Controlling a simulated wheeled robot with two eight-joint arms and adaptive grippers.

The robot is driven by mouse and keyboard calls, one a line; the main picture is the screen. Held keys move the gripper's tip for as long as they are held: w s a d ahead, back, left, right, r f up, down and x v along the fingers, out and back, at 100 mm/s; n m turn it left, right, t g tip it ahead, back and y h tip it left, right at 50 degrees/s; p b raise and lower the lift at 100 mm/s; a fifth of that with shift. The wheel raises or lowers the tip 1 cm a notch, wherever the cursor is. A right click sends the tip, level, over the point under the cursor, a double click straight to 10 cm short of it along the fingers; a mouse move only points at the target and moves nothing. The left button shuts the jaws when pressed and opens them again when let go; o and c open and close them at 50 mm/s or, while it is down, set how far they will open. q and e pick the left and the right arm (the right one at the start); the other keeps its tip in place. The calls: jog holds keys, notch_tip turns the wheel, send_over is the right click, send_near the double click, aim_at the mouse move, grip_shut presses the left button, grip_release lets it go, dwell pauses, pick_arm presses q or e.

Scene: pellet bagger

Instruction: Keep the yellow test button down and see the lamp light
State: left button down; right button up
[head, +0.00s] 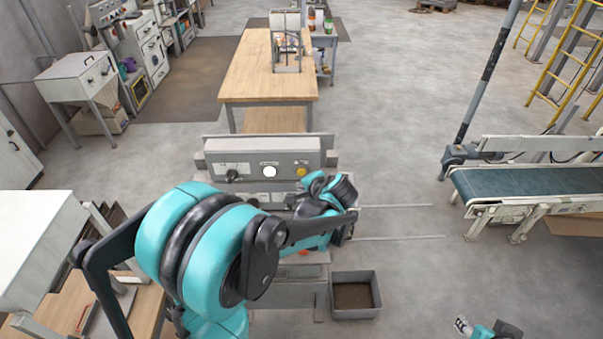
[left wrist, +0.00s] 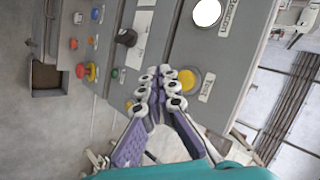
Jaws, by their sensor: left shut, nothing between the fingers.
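The yellow test button (head: 301,171) is at the right of the grey control panel (head: 262,146); it also shows in the left wrist view (left wrist: 190,80). The round lamp (head: 269,171) beside it looks bright white in both views, also in the left wrist view (left wrist: 207,12). My left gripper (left wrist: 160,78) is shut and empty, its fingertips at the near edge of the yellow button. I cannot tell whether they press it. In the head view my left wrist hides most of the fingers. My right gripper (head: 463,325) is at the bottom right, far from the panel.
A black knob (head: 232,175) sits left of the lamp. A lower panel with red, blue and yellow controls shows in the left wrist view (left wrist: 85,72). A grey bin (head: 355,312) stands below right, a conveyor (head: 520,182) farther right. A wooden table (head: 268,80) stands behind.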

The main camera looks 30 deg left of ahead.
aim_at(303, 176)
pick_arm(q)
jog(key=shift+w+a, duration=0.35)
jog(key=shift+w, duration=0.2)
jog(key=shift+w+a, duration=0.3)
jog(key=shift+w, duration=0.25)
jog(key=shift+w+a+b, duration=0.1)
jog(key=shift+b, duration=0.2)
dwell(0.4)
jog(key=shift+w+a, duration=0.15)
jog(key=shift+w, duration=0.1)
jog(key=shift+w+a, duration=0.2)
jog(key=shift+w, duration=0.2)
dwell(2.4)
jog(key=shift+b, duration=0.3)
jog(key=shift+s+d, duration=0.45)
jog(key=shift+s, duration=0.35)
jog(key=shift+s+d, duration=0.45)
jog(key=shift+s, duration=0.25)
jog(key=shift+s+d, duration=0.4)
jog(key=shift+s, duration=0.3)
jog(key=shift+s+d, duration=0.45)
jog(key=shift+s, duration=0.25)
